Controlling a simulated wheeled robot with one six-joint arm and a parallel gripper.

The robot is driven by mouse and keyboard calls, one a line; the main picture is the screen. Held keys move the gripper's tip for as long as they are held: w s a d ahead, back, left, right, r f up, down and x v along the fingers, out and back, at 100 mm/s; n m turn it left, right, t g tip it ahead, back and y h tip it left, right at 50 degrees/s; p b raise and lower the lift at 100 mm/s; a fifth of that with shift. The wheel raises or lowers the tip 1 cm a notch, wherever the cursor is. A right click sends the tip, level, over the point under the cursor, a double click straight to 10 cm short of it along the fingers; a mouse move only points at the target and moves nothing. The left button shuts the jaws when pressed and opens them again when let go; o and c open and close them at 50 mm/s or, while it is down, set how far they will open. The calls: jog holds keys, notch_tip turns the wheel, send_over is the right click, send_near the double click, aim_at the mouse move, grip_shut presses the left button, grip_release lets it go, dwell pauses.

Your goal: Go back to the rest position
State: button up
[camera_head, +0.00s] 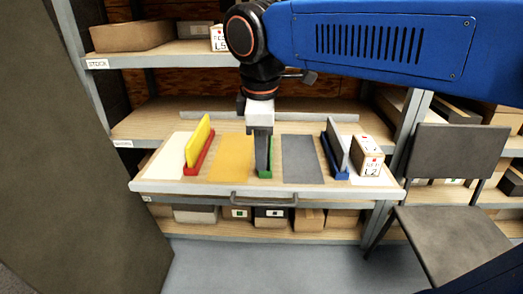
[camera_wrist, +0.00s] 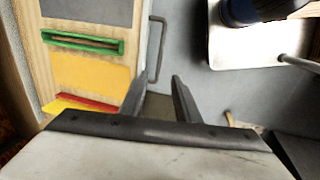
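My gripper (camera_head: 262,170) points down in front of the green holder (camera_head: 267,172) and hides part of it in the head view. In the wrist view my gripper (camera_wrist: 160,80) has its fingers apart with nothing between them. The green holder (camera_wrist: 82,42) shows an empty slot there. A yellow panel (camera_head: 198,142) stands, slightly tilted, in the red holder (camera_head: 200,165) at the left. A grey panel (camera_head: 337,142) stands in the blue holder (camera_head: 333,165) at the right.
The holders sit on a pull-out board (camera_head: 160,186) with a front handle (camera_head: 264,197). A yellow mat (camera_head: 231,158) and grey mat (camera_head: 302,160) lie flat. A box marked L2 (camera_head: 368,156) stands right. Shelves (camera_head: 150,60) rise behind; a chair (camera_head: 450,235) stands right.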

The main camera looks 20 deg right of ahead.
jog(key=shift+d, duration=0.1)
jog(key=s+d+f+m+t, duration=0.1)
jog(key=s+d+f+m, duration=0.4)
jog(key=d+f+m, duration=0.2)
jog(key=s+d+f+m+t, duration=0.1)
jog(key=s+d+f+m, duration=0.4)
jog(key=d+f+m, duration=0.2)
notch_tip(320, 180, down, 2)
jog(key=shift+d+f+t+y, duration=0.1)
jog(key=shift+d+t+y, duration=0.2)
jog(key=shift+d+t, duration=0.1)
